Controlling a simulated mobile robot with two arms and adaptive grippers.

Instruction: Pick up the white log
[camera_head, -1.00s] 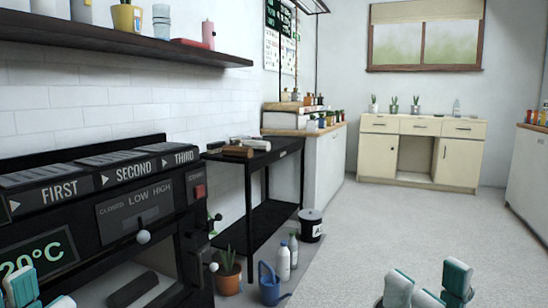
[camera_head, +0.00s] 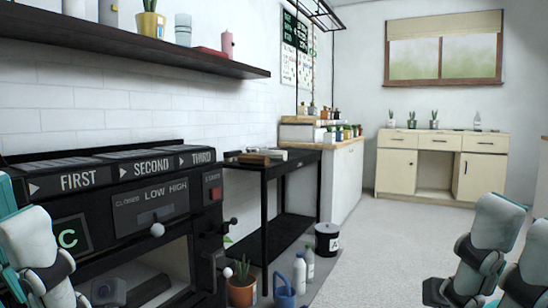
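A small group of log-like pieces lies on top of the black table (camera_head: 305,154) in the middle distance. A pale, whitish piece (camera_head: 275,153) lies there beside a brown one (camera_head: 254,158); they are too small to make out clearly. My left gripper (camera_head: 108,291) shows only as a dark part at the bottom left, in front of the oven. My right gripper (camera_head: 436,292) shows as a dark part at the bottom right. Both are far from the table, and their fingers cannot be made out.
A black oven machine (camera_head: 130,215) stands close at left, under a dark shelf (camera_head: 120,45). A plant pot (camera_head: 242,292), blue watering can (camera_head: 284,295), bottles (camera_head: 300,272) and black bin (camera_head: 327,238) stand by the table. Pale floor (camera_head: 375,250) is open to the right.

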